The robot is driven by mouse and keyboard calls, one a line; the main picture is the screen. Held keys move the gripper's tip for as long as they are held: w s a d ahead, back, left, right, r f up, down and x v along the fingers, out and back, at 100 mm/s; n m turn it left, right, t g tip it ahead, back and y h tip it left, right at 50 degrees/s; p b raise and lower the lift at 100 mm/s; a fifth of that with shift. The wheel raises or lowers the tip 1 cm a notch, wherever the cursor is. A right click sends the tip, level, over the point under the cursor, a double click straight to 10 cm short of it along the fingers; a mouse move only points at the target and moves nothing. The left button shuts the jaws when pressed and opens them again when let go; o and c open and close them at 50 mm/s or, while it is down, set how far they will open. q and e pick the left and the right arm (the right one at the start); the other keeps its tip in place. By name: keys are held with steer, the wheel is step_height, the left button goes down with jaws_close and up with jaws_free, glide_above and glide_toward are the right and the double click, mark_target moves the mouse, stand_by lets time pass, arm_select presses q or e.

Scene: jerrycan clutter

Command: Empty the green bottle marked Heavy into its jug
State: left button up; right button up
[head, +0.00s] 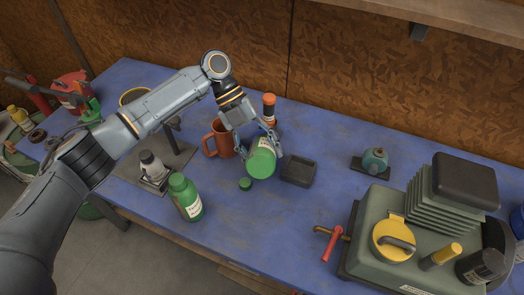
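My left gripper (262,141) is shut around a green bottle (261,163) with a pale label. The bottle is tilted, with its broad green end toward the camera; its mouth is hidden. The label is too small to read. An orange-brown jug (222,139) with a handle stands just left of the held bottle; its inside is largely hidden. A loose green cap (245,184) lies on the table below the bottle. A second green bottle (186,198), capped and labelled, stands upright to the left; its label is also unreadable. My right gripper is out of view.
An orange-capped bottle (269,106) stands behind the gripper. An open dark tray (299,171) sits right of the held bottle. A small teal item (375,160) and a large green machine (370,240) occupy the right. The blue tabletop (270,225) is clear at front centre.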

arm_select(q)
steer(key=shift+s+f, duration=0.1)
stand_by(0.6)
steer(key=shift+s+a+f+m+t, duration=0.1)
steer(key=shift+s+f+m+t, duration=0.35)
steer(key=shift+t, duration=0.55)
steer(key=shift+s+f+m+t, duration=0.3)
steer(key=shift+f+t, duration=0.3)
steer(key=shift+t, duration=0.7)
